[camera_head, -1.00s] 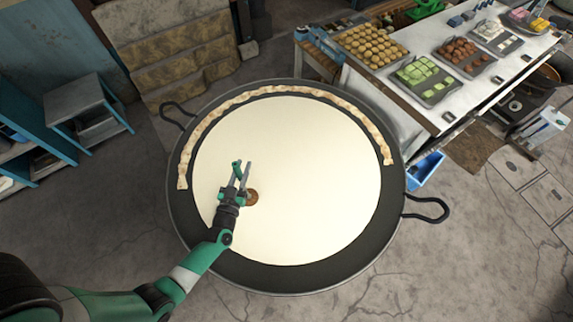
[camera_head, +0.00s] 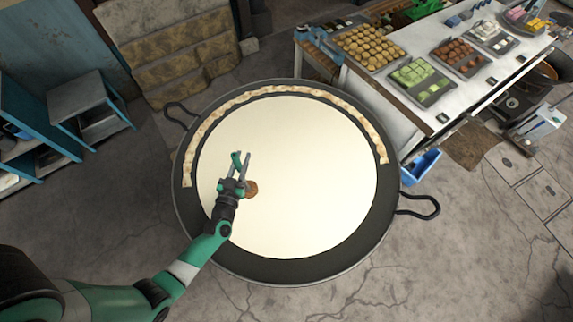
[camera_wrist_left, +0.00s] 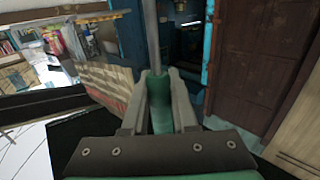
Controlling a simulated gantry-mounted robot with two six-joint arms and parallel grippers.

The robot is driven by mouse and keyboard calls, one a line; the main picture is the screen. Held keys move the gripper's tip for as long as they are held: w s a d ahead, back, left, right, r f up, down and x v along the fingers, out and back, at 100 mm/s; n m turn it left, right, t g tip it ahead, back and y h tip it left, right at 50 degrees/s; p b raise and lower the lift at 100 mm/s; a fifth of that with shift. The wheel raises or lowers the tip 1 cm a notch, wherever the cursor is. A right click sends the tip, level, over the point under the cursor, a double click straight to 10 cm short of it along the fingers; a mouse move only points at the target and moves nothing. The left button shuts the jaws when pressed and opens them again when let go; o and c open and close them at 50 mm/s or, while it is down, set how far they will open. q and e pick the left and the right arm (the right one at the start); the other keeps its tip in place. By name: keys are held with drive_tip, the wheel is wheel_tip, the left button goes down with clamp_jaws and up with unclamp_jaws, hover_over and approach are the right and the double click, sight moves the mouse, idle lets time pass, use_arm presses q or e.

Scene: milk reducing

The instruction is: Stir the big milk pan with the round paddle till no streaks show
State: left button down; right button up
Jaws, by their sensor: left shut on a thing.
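The big milk pan (camera_head: 386,215) is a wide dark pan with two loop handles, filled with smooth cream-white milk (camera_head: 310,180). I see no streaks on the milk in the head view. A tan crust lies along the pan's far inner wall. My left gripper (camera_head: 239,165) is over the left part of the milk, shut on the green grip of the paddle. The grip (camera_wrist_left: 160,105) and its grey shaft show between the fingers in the left wrist view. The round brown paddle head (camera_head: 251,189) shows at the milk's surface beside the gripper, partly hidden by it. My right gripper is not in view.
A white counter (camera_head: 480,85) with trays of sweets stands at the back right, close to the pan. A blue bin (camera_head: 420,166) is beside the pan's right side. Grey shelves (camera_head: 95,115) and stacked sacks (camera_head: 180,55) are at the back left. Floor in front is clear.

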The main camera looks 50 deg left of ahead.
use_arm(q)
drive_tip(key=shift+r, duration=0.15)
wheel_tip(320, 180, up, 3)
drive_tip(key=shift+r, duration=0.15)
drive_tip(key=shift+s, duration=0.1)
idle(0.3)
